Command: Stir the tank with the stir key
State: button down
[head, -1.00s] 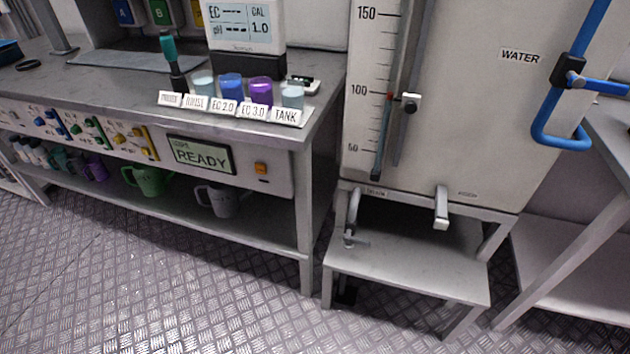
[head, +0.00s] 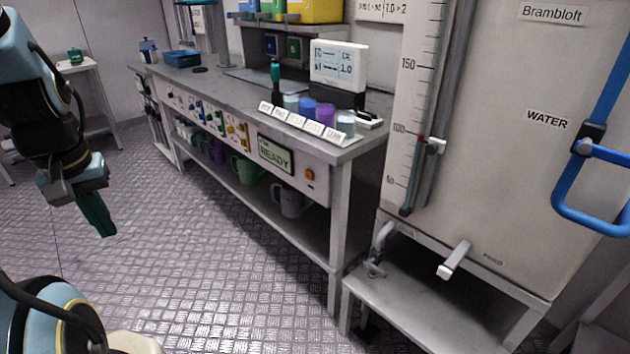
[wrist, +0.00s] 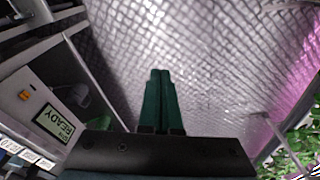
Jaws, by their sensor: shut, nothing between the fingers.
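The white tank (head: 480,150) stands at the right, with a level scale and the label WATER. An orange key (head: 309,174) sits on the bench's front panel, right of a green display (head: 275,155) reading READY. Both also show at the left of the wrist view, the orange key (wrist: 24,95) beside the display (wrist: 56,122). I cannot read any label marking the key as the stir key. My gripper (head: 106,231) hangs at the left over open floor, well apart from the panel. Its green fingers are together and empty in the wrist view (wrist: 160,73).
The bench (head: 217,88) carries a meter (head: 338,66) and several labelled cups near its front edge. Mugs stand on its lower shelf. A blue handle (head: 566,180) juts from the tank, and a low stand (head: 430,305) is under it. The patterned floor before the bench is clear.

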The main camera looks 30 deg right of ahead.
aim_at(309, 175)
jog(key=w+d+f+n+t+h+b, duration=0.2)
jog(key=w+d+f+b, duration=0.2)
jog(key=w+d+f, duration=0.35)
jog(key=w+d+f+n+t+h+b, duration=0.2)
jog(key=w+d+f+n+b, duration=0.15)
jog(key=d+f, duration=0.6)
jog(key=w+d+f+n+t+h+b, duration=0.1)
jog(key=w+d+n+t+h+b, duration=0.1)
jog(key=d+n, duration=0.7)
jog(key=w+d+f+n+t+h+b, duration=0.1)
jog(key=w+d+n+t+h+b, duration=0.2)
jog(key=d, duration=1)
jog(key=w+n+t+b, duration=0.1)
jog(key=n+t+b, duration=0.2)
jog(key=n+b, duration=0.1)
jog(key=shift+w+f+n, duration=0.25)
jog(key=shift+f+n, duration=0.05)
jog(key=shift+n, duration=0.55)
jog(key=shift+d, duration=0.2)
jog(key=w+d, duration=0.1)
jog(key=d, duration=0.7)
jog(key=shift+w+d+b, duration=0.2)
jog(key=shift+w+b, duration=0.15)
jog(key=shift+b, duration=0.1)
jog(key=shift+d, duration=0.15)
